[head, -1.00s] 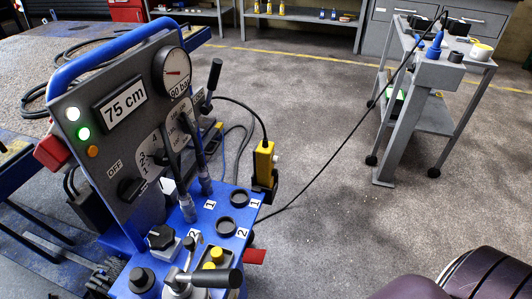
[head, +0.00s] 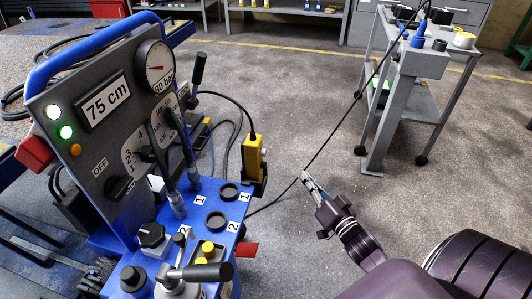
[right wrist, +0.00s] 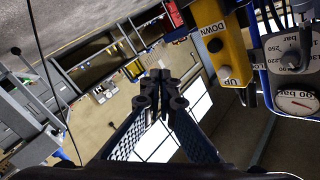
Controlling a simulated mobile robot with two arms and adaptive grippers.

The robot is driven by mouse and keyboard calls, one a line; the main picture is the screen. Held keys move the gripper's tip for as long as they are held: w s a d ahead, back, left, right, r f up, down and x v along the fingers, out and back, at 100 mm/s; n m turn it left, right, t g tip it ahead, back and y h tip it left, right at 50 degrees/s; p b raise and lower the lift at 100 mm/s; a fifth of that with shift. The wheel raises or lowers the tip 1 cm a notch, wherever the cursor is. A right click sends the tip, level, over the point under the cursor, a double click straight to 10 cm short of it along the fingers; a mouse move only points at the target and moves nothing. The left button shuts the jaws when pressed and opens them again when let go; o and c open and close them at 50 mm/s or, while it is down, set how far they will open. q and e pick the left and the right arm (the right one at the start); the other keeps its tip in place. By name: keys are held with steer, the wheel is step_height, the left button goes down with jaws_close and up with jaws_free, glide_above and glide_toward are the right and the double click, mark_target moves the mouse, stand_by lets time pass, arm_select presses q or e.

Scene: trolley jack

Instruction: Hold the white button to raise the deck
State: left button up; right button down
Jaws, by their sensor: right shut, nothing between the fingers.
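The yellow pendant (head: 252,158) hangs at the right side of the blue console in the head view, with a small pale button (head: 264,151) on its right side. In the right wrist view the pendant (right wrist: 221,55) is at the upper right, labelled DOWN and UP. A dark button (right wrist: 214,45) is by DOWN, and a pale one (right wrist: 231,83) is by UP. My right gripper (head: 308,179) is shut and empty, right of the pendant and apart from it. Its fingers (right wrist: 160,78) also show in the right wrist view. My left gripper is out of view. I cannot pick out the deck.
The console panel (head: 70,110) carries a display reading 75 cm and a pressure gauge (head: 155,67). Levers (head: 170,165) and knobs stand left of the pendant. A black cable (head: 340,130) runs close by my right gripper to a grey cart (head: 392,125). Open floor lies between.

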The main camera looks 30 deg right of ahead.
mark_target(265, 153)
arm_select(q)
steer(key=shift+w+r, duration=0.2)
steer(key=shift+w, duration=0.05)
arm_select(e)
step_height(265, 153, up, 7)
steer(key=t+y, duration=0.1)
steer(key=t, duration=0.1)
steer(key=shift+y, duration=0.3)
steer(key=shift+d, duration=0.1)
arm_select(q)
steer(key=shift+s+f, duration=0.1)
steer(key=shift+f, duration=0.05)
arm_select(e)
steer(key=shift+w, duration=0.15)
arm_select(q)
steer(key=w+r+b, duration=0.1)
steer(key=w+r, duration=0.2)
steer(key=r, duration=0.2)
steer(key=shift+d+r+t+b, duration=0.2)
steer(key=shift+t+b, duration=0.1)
steer(key=shift+b, duration=0.1)
arm_select(e)
steer(key=w+a, duration=0.6)
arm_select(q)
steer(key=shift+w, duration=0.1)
arm_select(e)
steer(key=shift+w+a+r, duration=0.1)
steer(key=shift+a, duration=0.1)
